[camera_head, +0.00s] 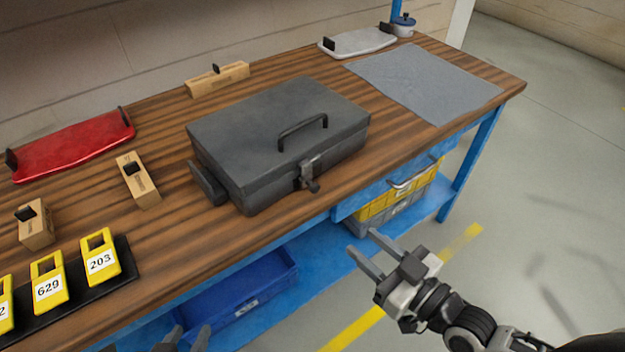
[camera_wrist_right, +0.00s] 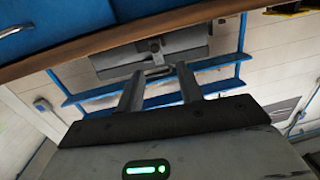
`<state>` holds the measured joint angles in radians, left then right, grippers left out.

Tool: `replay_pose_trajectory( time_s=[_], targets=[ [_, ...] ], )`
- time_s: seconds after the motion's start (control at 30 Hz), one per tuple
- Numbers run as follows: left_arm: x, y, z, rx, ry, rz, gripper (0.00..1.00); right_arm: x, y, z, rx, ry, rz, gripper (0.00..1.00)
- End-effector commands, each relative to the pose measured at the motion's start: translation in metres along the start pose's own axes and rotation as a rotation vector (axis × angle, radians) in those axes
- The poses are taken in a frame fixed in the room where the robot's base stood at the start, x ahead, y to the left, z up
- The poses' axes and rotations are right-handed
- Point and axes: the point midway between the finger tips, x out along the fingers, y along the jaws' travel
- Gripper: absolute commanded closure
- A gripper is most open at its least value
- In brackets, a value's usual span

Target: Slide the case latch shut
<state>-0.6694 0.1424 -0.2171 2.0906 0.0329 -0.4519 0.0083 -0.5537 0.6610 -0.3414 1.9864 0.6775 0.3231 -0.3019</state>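The dark grey case (camera_head: 245,130) lies closed on the wooden bench, with a handle (camera_head: 302,130) on its lid.
A drawer handle (camera_head: 415,172) sticks out from the bench front. A yellow crate (camera_head: 385,207) and a blue bin (camera_head: 240,300) are below. Yellow numbered tags (camera_head: 102,258), wooden blocks (camera_head: 138,180) and a red panel (camera_head: 70,148) lie left. A grey mat (camera_head: 425,82) lies right.

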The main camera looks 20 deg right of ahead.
Motion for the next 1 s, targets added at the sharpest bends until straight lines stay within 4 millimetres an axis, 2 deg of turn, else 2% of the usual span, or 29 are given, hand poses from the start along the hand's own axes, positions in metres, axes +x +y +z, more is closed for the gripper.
replay_pose_trajectory(
  time_s=[0.1, 0.23, 0.7, 0.8, 1.0],
  targets=[
    [0.0, -0.001, 0.0, 0.008, -0.005, -0.001, 0.64, 0.003, 0.012, -0.01, -0.014, 0.041, 0.012, 0.63],
    [0.0, -0.001, 0.003, 0.01, -0.011, -0.001, 0.64, 0.018, 0.014, -0.011, -0.013, 0.048, 0.017, 0.63],
    [-0.001, -0.001, 0.001, 0.014, -0.011, -0.001, 0.64, 0.118, 0.015, -0.016, -0.011, 0.047, 0.016, 0.63],
    [-0.002, -0.001, 0.001, 0.014, -0.011, -0.001, 0.64, 0.135, 0.014, -0.017, -0.012, 0.046, 0.014, 0.63],
    [-0.001, -0.001, 0.002, 0.013, -0.011, -0.001, 0.64, 0.154, 0.015, -0.016, -0.011, 0.044, 0.015, 0.63]
  ],
)
